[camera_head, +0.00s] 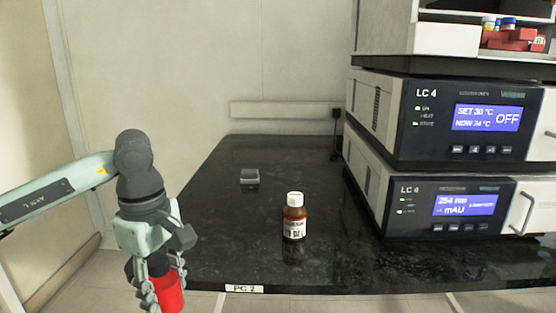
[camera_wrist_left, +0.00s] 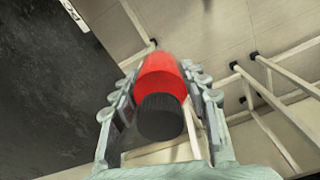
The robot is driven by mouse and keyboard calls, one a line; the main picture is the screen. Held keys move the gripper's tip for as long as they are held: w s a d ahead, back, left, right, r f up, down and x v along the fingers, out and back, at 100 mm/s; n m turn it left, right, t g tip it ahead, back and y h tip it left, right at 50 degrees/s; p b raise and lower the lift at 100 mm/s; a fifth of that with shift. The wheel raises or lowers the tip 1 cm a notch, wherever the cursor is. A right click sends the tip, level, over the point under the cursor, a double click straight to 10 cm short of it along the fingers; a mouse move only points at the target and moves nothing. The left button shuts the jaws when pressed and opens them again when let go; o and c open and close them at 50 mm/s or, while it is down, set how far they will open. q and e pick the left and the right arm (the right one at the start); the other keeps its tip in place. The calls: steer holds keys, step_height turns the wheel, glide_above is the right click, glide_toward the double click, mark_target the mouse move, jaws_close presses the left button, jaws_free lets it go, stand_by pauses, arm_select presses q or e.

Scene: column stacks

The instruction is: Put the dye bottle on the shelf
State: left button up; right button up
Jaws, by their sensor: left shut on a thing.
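My left gripper (camera_head: 160,284) is shut on a red bottle (camera_head: 170,294), in front of the bench's near left edge. In the left wrist view the red bottle (camera_wrist_left: 166,76) sits between the fingers, its dark ribbed cap toward the camera. No label shows on it, so I cannot tell for sure that it is the dye bottle. An amber bottle (camera_head: 294,219) with a white cap and label stands upright on the bench, right of the gripper and apart from it. My right gripper is not in view.
Two stacked instruments, LC 4 (camera_head: 408,139) above another (camera_head: 399,220), fill the bench's right side. A red rack (camera_head: 512,42) with small capped bottles is on the shelf. A small grey block (camera_head: 249,178) lies farther back. The black bench (camera_head: 220,221) is otherwise mostly clear.

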mark_target(174, 306)
arm_select(q)
steer(key=f+m, duration=0.1)
steer(key=m, duration=0.2)
steer(key=f+m, duration=0.1)
steer(key=m, duration=0.2)
steer(key=f+m, duration=0.1)
steer(key=m, duration=0.2)
steer(key=shift+w+d+f, duration=0.15)
steer(key=shift+w+f, duration=0.25)
steer(key=m, duration=0.1)
steer(key=f+m, duration=0.1)
steer(key=m, duration=0.1)
steer(key=shift+w+f+p, duration=0.1)
steer(key=shift+f+p, duration=0.05)
steer(key=shift+p, duration=0.2)
steer(key=shift+f+m, duration=0.3)
steer(key=shift+m, duration=0.8)
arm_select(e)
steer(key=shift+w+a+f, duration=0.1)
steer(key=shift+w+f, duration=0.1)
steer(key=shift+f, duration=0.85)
arm_select(q)
steer(key=shift+w, duration=0.1)
